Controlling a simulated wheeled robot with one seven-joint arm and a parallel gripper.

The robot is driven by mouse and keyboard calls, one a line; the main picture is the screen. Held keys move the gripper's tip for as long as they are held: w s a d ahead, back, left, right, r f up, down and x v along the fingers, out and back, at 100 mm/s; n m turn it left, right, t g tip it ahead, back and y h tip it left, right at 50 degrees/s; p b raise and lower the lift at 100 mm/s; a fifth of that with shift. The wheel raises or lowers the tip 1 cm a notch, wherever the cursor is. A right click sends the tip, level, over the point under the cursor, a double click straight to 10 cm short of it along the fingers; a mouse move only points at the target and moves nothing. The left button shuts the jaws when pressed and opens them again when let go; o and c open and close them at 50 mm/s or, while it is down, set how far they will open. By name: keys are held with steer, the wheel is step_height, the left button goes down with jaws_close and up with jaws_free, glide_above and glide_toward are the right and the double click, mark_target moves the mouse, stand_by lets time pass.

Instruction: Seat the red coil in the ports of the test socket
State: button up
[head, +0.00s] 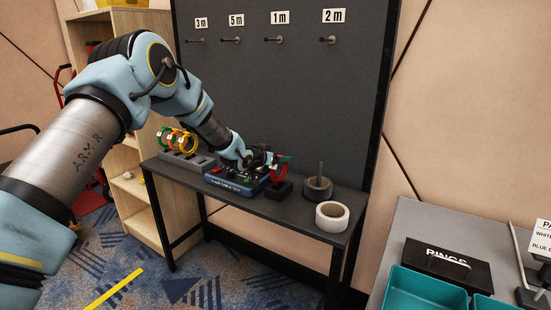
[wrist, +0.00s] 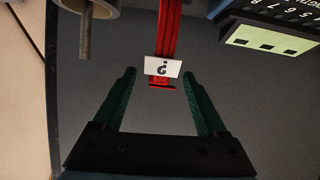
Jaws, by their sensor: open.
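The red coil (head: 283,168) stands upright at a small black block (head: 279,190), just right of the test socket. In the wrist view the red coil (wrist: 168,30) is seen edge-on with a white tag (wrist: 163,67). My gripper (wrist: 160,76) is open, with one finger on each side of the coil's near end; I see no contact. In the head view my gripper (head: 262,158) is at the coil's left, partly hidden by the wrist. The test socket is a blue box (head: 237,187) on the bench; the arm covers part of its top.
Yellow, orange and green coils (head: 179,139) stand in a grey rack (head: 187,160) at the bench's left. A dark roll with a post (head: 317,190) and a white tape roll (head: 332,217) stand right of the coil. Hooks (head: 278,40) line the panel behind. Teal bins (head: 432,289) are lower right.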

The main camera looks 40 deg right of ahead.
steer(key=b+v, duration=0.2)
steer(key=v, duration=0.8)
steer(key=shift+a+b, duration=0.3)
steer(key=shift+a, duration=0.1)
steer(key=shift+r, duration=0.15)
steer(key=w+a+n+t+y+p, duration=0.1)
steer(key=w+a+n+y, duration=0.3)
steer(key=a, duration=1.3)
steer(key=w+a+n+t+y, duration=0.25)
steer(key=w+a+y, duration=0.25)
steer(key=a, duration=1.3)
steer(key=s+a+n+g+y, duration=0.2)
steer(key=s+a+n, duration=0.1)
steer(key=s+a, duration=0.5)
steer(key=s+a+n+g+y, duration=0.1)
steer(key=s+a+n+g, duration=0.2)
steer(key=s+a, duration=0.4)
steer(key=a+n, duration=0.1)
steer(key=a, duration=0.7)
steer(key=shift+s+a+y+p, duration=0.35)
steer(key=shift+s+y+p, duration=0.05)
steer(key=shift+r, duration=0.1)
